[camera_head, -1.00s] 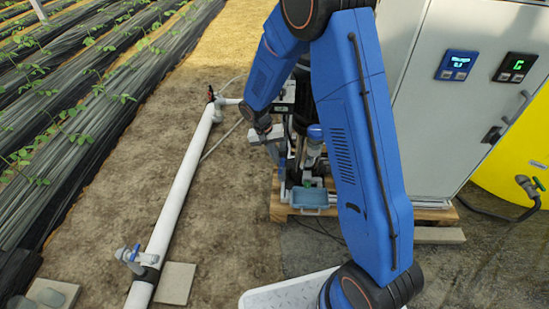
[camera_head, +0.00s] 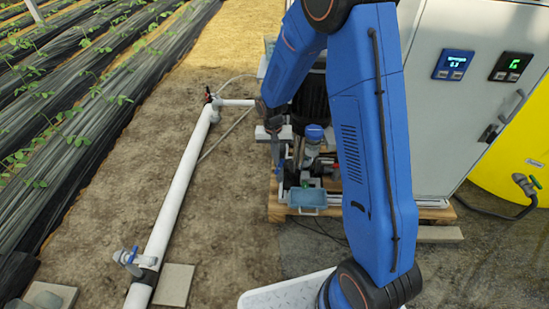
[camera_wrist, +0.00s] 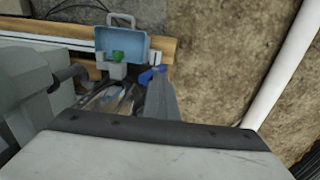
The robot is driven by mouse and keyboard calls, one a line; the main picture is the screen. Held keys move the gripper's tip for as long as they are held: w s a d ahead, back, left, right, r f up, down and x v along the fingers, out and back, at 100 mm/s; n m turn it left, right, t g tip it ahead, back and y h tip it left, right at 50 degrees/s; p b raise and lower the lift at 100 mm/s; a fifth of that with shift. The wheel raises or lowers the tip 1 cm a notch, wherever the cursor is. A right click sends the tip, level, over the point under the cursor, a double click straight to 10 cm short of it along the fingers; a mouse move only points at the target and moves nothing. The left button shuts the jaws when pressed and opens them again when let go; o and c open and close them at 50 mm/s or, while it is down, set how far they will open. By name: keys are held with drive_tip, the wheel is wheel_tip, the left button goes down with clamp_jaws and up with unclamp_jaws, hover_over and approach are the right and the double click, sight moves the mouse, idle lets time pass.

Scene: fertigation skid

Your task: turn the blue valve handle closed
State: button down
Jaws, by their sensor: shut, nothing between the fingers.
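A small blue handle (camera_wrist: 150,75) shows in the wrist view beside the tip of my gripper (camera_wrist: 159,82). The grey fingers hide part of it, and I cannot tell whether they touch it. In the head view my gripper (camera_head: 278,157) points down at the left side of the skid, shut and empty. A blue speck (camera_head: 279,171) shows at its tip there, too small to make out. Another valve with a blue handle (camera_head: 131,256) sits on the white pipe at the lower left, well away from my gripper.
A blue tray (camera_head: 307,198) stands at the front of the wooden pallet (camera_head: 420,213), close to a green part (camera_wrist: 117,57). A blue-capped filter (camera_head: 314,132) stands right of my gripper. The grey cabinet (camera_head: 440,110) is at right. Bare soil lies left of the skid.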

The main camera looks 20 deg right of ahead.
drive_tip(key=shift+s+d, duration=0.2)
drive_tip(key=shift+d, duration=0.3)
drive_tip(key=shift+s+d, duration=0.15)
drive_tip(key=shift+d, duration=0.35)
drive_tip(key=shift+s+d+f, duration=0.1)
drive_tip(key=shift+s+d, duration=0.05)
drive_tip(key=shift+d, duration=0.3)
drive_tip(key=shift+s+d+f, duration=0.1)
drive_tip(key=shift+d, duration=0.4)
